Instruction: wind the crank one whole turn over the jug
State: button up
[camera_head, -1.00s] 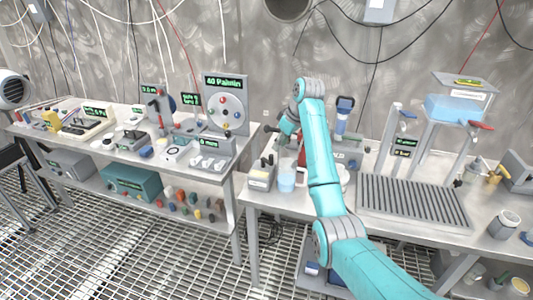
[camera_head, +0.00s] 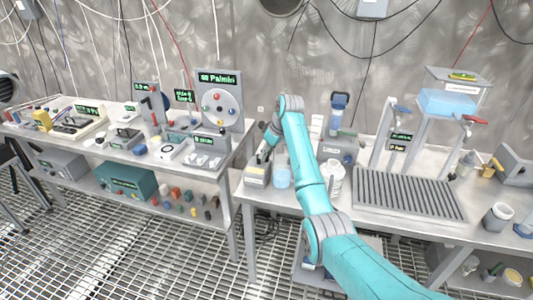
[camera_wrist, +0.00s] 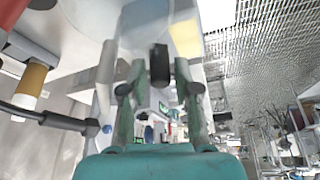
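A pale blue see-through jug (camera_head: 282,177) stands on the right bench, just left of my arm. My gripper (camera_head: 270,134) is above and behind the jug, small in the head view and partly hidden by my arm. In the wrist view its two fingers (camera_wrist: 159,88) stand apart. I cannot tell for sure whether this is the crank's handle. The rest of the crank is not clearly seen in the head view.
A small box (camera_head: 257,174) with dark items stands left of the jug. A white bottle (camera_head: 333,172) and a grey labelled box (camera_head: 338,149) are right of my arm. A ribbed tray (camera_head: 408,191) lies farther right. A dark rod (camera_wrist: 45,118) shows in the wrist view.

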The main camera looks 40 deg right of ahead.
grip_shut()
jog(key=shift+a+m, duration=0.15)
jog(key=shift+m, duration=0.15)
jog(key=shift+a+m+h, duration=0.35)
jog(key=shift+m+h, duration=0.05)
jog(key=shift+m, duration=0.5)
jog(key=shift+w+a+m+h, duration=0.1)
jog(key=shift+a+m+h, duration=0.3)
jog(key=shift+m, duration=0.65)
jog(key=shift+w+a+m+h, duration=0.1)
jog(key=shift+a+m+h, duration=0.3)
jog(key=shift+m, duration=0.65)
grip_release()
